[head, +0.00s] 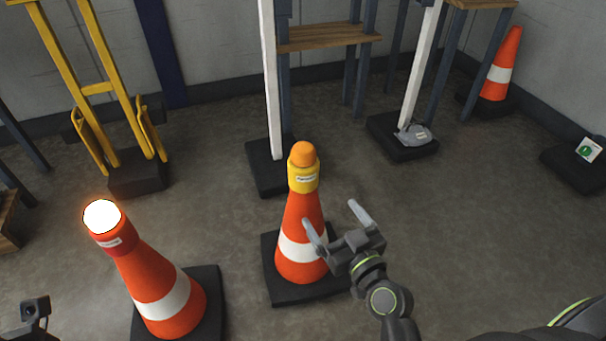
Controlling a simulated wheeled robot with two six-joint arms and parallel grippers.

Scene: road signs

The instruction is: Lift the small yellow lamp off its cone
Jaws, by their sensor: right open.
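The small yellow lamp (303,179) has a yellow body with a label and an orange dome. It sits upright on top of an orange cone (299,247) with a white band, in the middle of the head view. My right gripper (331,212) is open and empty. It is to the right of the cone and lower in the picture than the lamp, and its left finger overlaps the cone's edge in the view. I cannot tell whether it touches. A dark part at the lower left edge looks like my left gripper (35,310); its jaws cannot be made out.
A second cone (160,290) at the lower left bears a red lamp (104,226) with a glowing top. A yellow stand (95,90), white posts on dark bases and wooden shelves (330,36) stand behind. A third cone (501,65) is at the far right. Floor between is clear.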

